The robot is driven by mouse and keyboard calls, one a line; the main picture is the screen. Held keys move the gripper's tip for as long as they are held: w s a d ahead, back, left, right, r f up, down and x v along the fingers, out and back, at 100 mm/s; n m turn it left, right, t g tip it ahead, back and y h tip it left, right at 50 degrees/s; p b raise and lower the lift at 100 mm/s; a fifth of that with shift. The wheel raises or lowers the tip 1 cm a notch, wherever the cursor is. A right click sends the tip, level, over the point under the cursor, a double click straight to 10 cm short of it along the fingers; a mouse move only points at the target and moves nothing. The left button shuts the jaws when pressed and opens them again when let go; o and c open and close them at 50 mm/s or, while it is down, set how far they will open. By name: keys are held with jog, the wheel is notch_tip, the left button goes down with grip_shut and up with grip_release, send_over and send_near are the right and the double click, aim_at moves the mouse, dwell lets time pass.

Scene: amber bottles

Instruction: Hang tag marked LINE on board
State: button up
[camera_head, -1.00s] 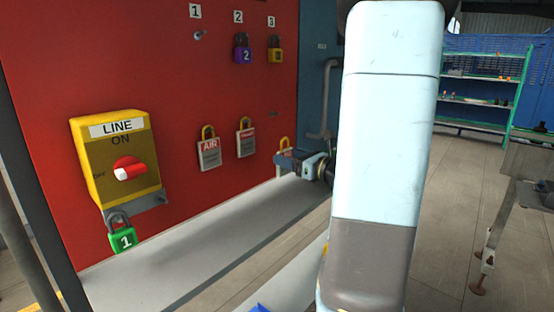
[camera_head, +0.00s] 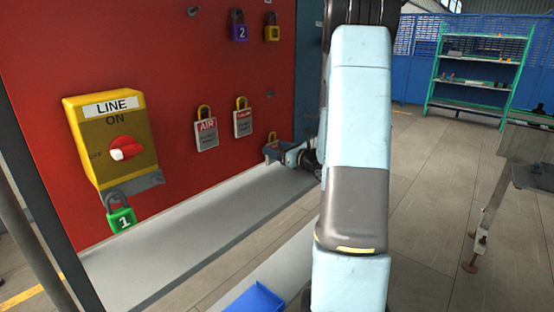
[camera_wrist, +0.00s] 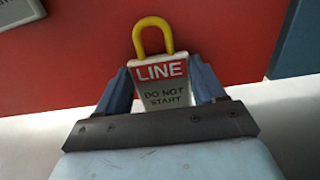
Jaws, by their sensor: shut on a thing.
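My gripper (camera_wrist: 160,90) is shut on the LINE tag (camera_wrist: 161,84), which it holds upright in front of the red board (camera_wrist: 60,60). The tag is white with a red LINE band, DO NOT START below it and a yellow loop at its top. In the head view my gripper (camera_head: 279,150) is beside the lower right part of the board (camera_head: 180,60); the yellow loop shows there, but the tag's face is hidden. I cannot tell whether the loop touches the board. A bare peg (camera_head: 270,94) sticks out of the board above the gripper.
The AIR tag (camera_head: 206,138) and another tag (camera_head: 243,122) hang left of my gripper. A yellow LINE switch box (camera_head: 110,150) with green padlock 1 (camera_head: 122,219) is at the left. Purple (camera_head: 238,30) and yellow (camera_head: 272,30) padlocks hang above. A grey ledge (camera_head: 190,235) runs below.

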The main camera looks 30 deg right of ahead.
jog(key=shift+w+d+f, duration=0.1)
jog(key=shift+w+f, duration=0.3)
jog(key=shift+f, duration=1.55)
jog(key=shift+f, duration=0.1)
jog(key=o, duration=1)
